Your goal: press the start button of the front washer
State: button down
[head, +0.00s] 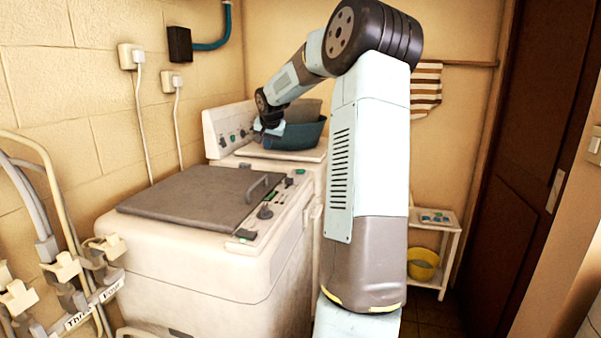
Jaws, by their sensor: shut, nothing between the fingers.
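The front washer (185,275) is the near cream machine with a dark grey lid (195,196) and a handle on the lid. I cannot tell which one is the start button. My gripper (268,131) is shut and small in the head view. It appears beyond the front washer, over the rear washer beside its control panel, apart from the front washer's controls. Its fingertips are hard to make out.
The rear washer (307,152) carries a teal basin (297,134) near my gripper. Pipes and taps (65,268) stand at the left wall. A white shelf (437,224) with a yellow bucket (422,262) stands at the right by a dark door (525,170).

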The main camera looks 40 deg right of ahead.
aim_at(302, 171)
jog(key=w+d+f+m, duration=0.1)
jog(key=d+m, duration=0.1)
jog(key=d, duration=0.6)
jog(key=w+d+m+t, duration=0.1)
jog(key=d, duration=0.8)
jog(key=shift+w+f+m+t, duration=0.3)
jog(key=shift+w+f+m, duration=0.05)
jog(key=shift+m, duration=0.05)
jog(key=shift+f, duration=4.45)
jog(key=shift+f, duration=0.8)
jog(key=shift+r, duration=0.9)
